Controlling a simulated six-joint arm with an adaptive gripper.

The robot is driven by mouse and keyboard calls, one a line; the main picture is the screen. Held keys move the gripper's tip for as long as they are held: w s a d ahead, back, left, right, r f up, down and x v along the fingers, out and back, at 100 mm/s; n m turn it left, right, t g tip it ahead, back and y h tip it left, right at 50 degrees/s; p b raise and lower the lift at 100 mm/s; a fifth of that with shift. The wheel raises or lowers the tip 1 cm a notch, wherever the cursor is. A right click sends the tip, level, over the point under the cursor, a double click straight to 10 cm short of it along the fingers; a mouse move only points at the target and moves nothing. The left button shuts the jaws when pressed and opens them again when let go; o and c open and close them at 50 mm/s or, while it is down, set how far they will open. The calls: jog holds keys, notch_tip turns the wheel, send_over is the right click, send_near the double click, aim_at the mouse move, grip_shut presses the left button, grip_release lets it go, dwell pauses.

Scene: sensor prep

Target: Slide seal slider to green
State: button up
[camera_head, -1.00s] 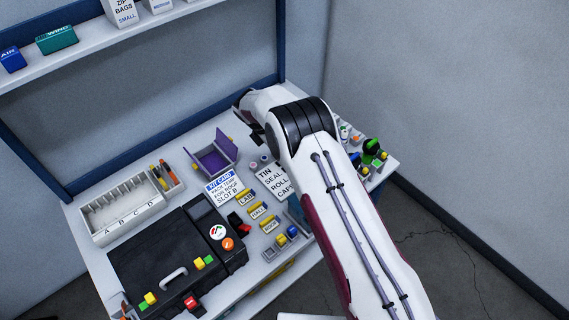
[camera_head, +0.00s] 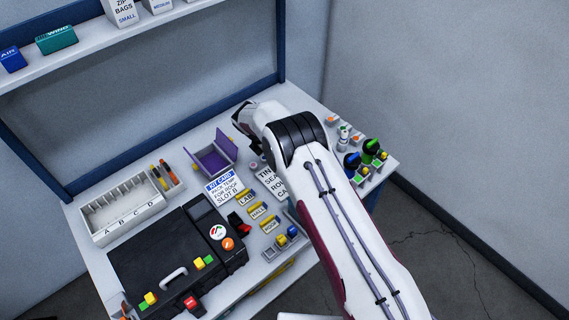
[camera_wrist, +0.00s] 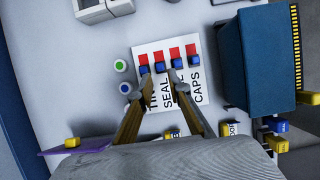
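A white card (camera_wrist: 162,48) lies under my gripper in the wrist view, with columns lettered TIN, SEAL, ROLL, CAPS. Each column has a red patch with a blue knob just below it. The seal slider's blue knob (camera_wrist: 160,67) is second from the left. My gripper (camera_wrist: 160,74) is open and empty, its tips apart on either side just below that knob; contact cannot be told. No green patch shows on the card; the fingers cover part of the columns. In the head view, the card (camera_head: 266,177) is partly covered by my arm, which hides the fingers.
Two round buttons, green (camera_wrist: 120,66) and blue (camera_wrist: 126,88), sit left of the card. A dark blue box (camera_wrist: 255,60) stands to its right. The purple tray (camera_head: 214,158), kit card (camera_head: 224,188), black case (camera_head: 165,250) and white rack (camera_head: 122,207) lie left of my arm.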

jog(key=shift+x, duration=3.25)
grip_shut()
